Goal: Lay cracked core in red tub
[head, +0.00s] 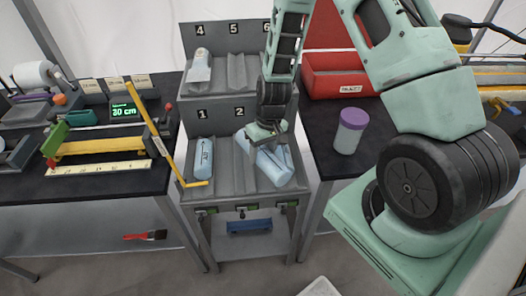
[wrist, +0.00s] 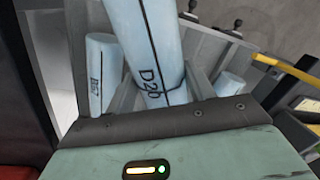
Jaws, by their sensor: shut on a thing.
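My gripper (head: 264,138) is shut on a pale blue core marked D20 (wrist: 146,45), over the middle of the lower rack in the head view. The held core (head: 242,139) is tilted and partly hidden by the gripper. A dark line runs along it; I cannot tell whether this is a crack. Another pale core (head: 276,168) lies just right of it and shows as the core marked B57 (wrist: 101,75) in the wrist view. A third core (head: 203,157) lies in slot 1. The red tub (head: 338,82), with a white label, stands on the right table, behind the arm.
The grey rack (head: 228,185) has numbered slots; a white core (head: 199,66) lies in slot 4. A purple-lidded jar (head: 349,131) stands in front of the tub. A yellow bar (head: 153,130) stands left of the rack.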

